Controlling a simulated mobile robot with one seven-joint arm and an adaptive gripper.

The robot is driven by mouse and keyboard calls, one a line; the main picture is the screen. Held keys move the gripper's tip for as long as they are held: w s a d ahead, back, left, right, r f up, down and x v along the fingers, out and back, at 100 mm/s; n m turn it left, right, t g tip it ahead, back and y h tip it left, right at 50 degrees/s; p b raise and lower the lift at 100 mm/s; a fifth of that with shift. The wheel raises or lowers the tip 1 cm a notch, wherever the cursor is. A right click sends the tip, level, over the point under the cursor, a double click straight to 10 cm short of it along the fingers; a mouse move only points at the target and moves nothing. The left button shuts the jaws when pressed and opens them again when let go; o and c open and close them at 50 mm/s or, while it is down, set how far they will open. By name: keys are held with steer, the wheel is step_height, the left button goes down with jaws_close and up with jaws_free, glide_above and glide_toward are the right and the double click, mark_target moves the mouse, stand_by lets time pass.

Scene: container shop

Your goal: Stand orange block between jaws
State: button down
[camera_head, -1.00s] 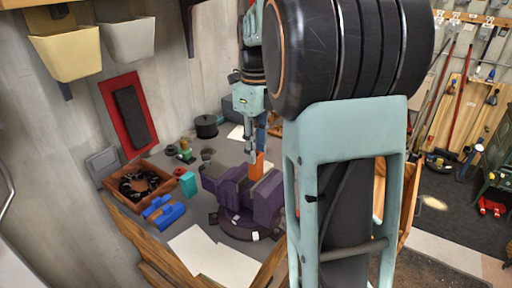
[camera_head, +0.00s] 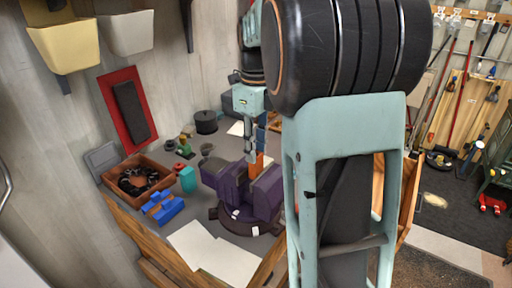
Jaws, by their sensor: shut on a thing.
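The orange block (camera_head: 259,164) is upright between the jaws of the purple vise (camera_head: 229,186), its lower part hidden by the vise. My gripper (camera_head: 253,153) is directly above the vise, pointing down, with its fingers at the block's top. It is shut on the block. I cannot tell whether the block touches the vise jaws or the vise bed.
My arm hides the bench's right side. Left of the vise are a teal block (camera_head: 187,179), blue pieces (camera_head: 164,208) and a brown tray (camera_head: 137,166) of dark parts. White sheets (camera_head: 213,253) lie in front. A black cylinder (camera_head: 206,122) stands behind.

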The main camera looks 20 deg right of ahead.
steer(key=shift+f+b, duration=0.95)
steer(key=shift+f, duration=0.6)
stand_by(0.4)
steer(key=c, duration=1.5)
jaws_free()
steer(key=shift+f, duration=0.1)
step_height(320, 180, up, 6)
steer(key=p, duration=0.5)
steer(key=shift+p, duration=0.3)
